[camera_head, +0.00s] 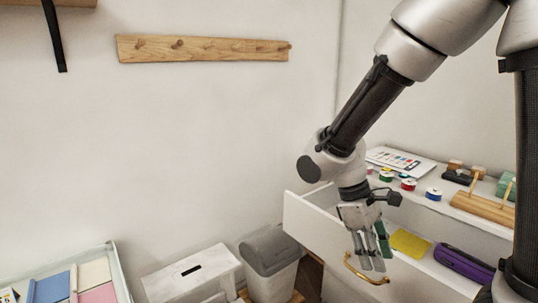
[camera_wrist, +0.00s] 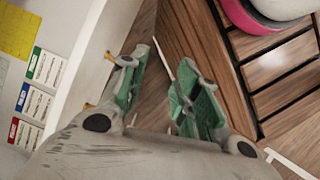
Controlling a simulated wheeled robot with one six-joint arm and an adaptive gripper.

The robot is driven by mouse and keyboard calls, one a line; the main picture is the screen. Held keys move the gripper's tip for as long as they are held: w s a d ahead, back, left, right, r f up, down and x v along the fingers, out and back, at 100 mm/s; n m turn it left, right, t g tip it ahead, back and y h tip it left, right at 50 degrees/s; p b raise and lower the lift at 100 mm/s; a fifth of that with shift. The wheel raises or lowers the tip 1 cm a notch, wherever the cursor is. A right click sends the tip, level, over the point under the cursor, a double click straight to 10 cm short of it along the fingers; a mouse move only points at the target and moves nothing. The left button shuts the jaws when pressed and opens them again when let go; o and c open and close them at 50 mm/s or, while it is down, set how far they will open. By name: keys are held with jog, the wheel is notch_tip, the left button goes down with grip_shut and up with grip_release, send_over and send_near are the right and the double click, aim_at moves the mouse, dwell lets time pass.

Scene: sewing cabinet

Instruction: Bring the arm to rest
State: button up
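My gripper (camera_head: 372,262) hangs at the end of my bent arm, fingers pointing down, by the front of an open white drawer (camera_head: 310,225). In the wrist view, my gripper (camera_wrist: 160,95) has its two green-padded fingers apart with nothing between them. The floor shows through the gap. The drawer's front (camera_wrist: 78,85) is just left of the fingers there. The brass handle (camera_head: 366,277) shows below the fingertips in the head view; whether they touch it cannot be told.
The drawer holds a yellow pad (camera_head: 410,243), a purple case (camera_head: 463,265) and labelled cards (camera_wrist: 37,104). Thread spools (camera_head: 408,184) and a wooden rack (camera_head: 483,208) stand on the cabinet top. A grey-lidded bin (camera_head: 268,252) and white stool (camera_head: 193,275) stand left of the drawer.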

jog(key=s+d+r+m+t+y, duration=0.2)
jog(key=s+d+r+m+t, duration=0.1)
jog(key=d+r, duration=0.3)
jog(key=s+d+r+m+t+y, duration=0.2)
jog(key=d+r+m, duration=0.4)
jog(key=r, duration=0.3)
jog(key=shift+s+d+m+t, duration=0.3)
jog(key=shift+s+d+t, duration=0.35)
jog(key=shift+t, duration=0.55)
jog(key=shift+o, duration=0.4)
jog(key=shift+w+d+r, duration=0.1)
jog(key=shift+w, duration=0.05)
